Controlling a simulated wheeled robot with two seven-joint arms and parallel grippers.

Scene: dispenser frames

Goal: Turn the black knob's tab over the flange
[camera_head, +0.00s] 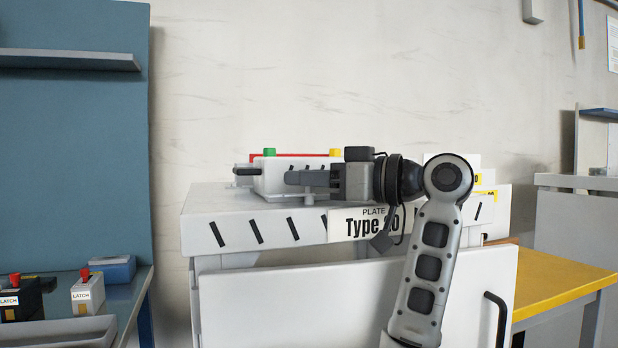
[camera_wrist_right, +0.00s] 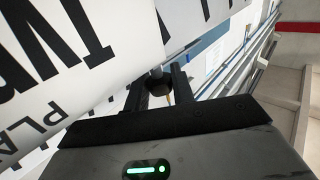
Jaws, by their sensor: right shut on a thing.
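My right gripper (camera_head: 306,178) reaches in from the right, level, along the front of a white unit on top of the white cabinet. In the right wrist view its two dark fingers (camera_wrist_right: 158,92) point away from the camera. They are shut on a small round black knob (camera_wrist_right: 157,82) between them. In the head view the knob is hidden by the gripper. The knob's tab and the flange cannot be made out in either view. My left gripper is not in view.
The white cabinet (camera_head: 240,225) has slanted black marks and a "PLATE Type" label (camera_head: 365,224). Green (camera_head: 269,152) and yellow (camera_head: 335,152) caps stand behind the gripper. Latch blocks (camera_head: 88,294) sit on the blue bench at left. A yellow table (camera_head: 560,283) is at right.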

